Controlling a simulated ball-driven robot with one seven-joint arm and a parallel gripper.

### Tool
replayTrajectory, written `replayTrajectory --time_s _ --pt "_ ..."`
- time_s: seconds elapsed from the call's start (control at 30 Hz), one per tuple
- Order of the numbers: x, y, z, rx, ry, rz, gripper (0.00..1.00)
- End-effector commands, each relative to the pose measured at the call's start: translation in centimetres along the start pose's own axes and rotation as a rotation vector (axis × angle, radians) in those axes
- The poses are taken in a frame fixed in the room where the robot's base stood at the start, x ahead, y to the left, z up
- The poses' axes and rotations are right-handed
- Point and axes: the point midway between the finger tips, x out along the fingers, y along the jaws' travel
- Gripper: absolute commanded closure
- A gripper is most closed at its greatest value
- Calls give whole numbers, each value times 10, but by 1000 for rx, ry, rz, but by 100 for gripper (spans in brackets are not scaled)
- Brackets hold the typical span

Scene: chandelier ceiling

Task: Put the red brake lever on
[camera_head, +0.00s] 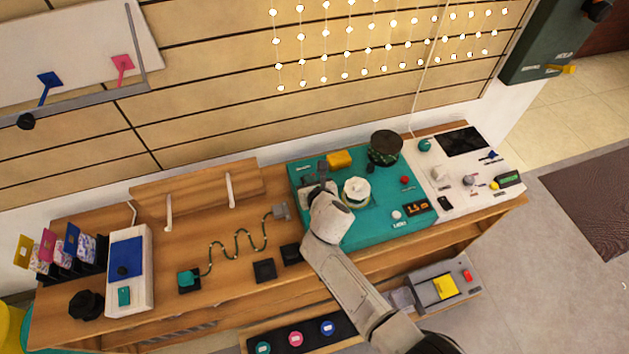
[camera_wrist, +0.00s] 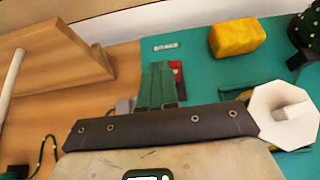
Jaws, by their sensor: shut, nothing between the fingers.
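The brake unit sits on the teal panel (camera_head: 385,228) beside a small white label, which reads like "BRAKE" in the wrist view (camera_wrist: 166,46). A red piece (camera_wrist: 178,73), seemingly the brake lever, shows just right of my fingers in the wrist view. My gripper (camera_wrist: 158,66) is shut and empty, with its two greenish fingers side by side over the brake unit. Whether they touch the lever cannot be told, and the fingers hide part of it. In the head view my gripper (camera_head: 318,189) hides the brake unit at the panel's left part.
A yellow block (camera_head: 339,159) lies behind my gripper. A white faceted piece (camera_head: 356,190) stands close on the right, and a dark round container (camera_head: 384,148) beyond it. A wavy wire (camera_head: 237,243) and a wooden stand (camera_head: 198,188) are to the left.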

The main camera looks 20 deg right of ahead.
Motion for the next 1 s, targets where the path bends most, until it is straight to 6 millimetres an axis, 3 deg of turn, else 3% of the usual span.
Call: replayTrajectory --time_s 0.37,1.0 --pt "16 0 17 0 0 0 100" --pt "7 0 29 -1 0 1 100"
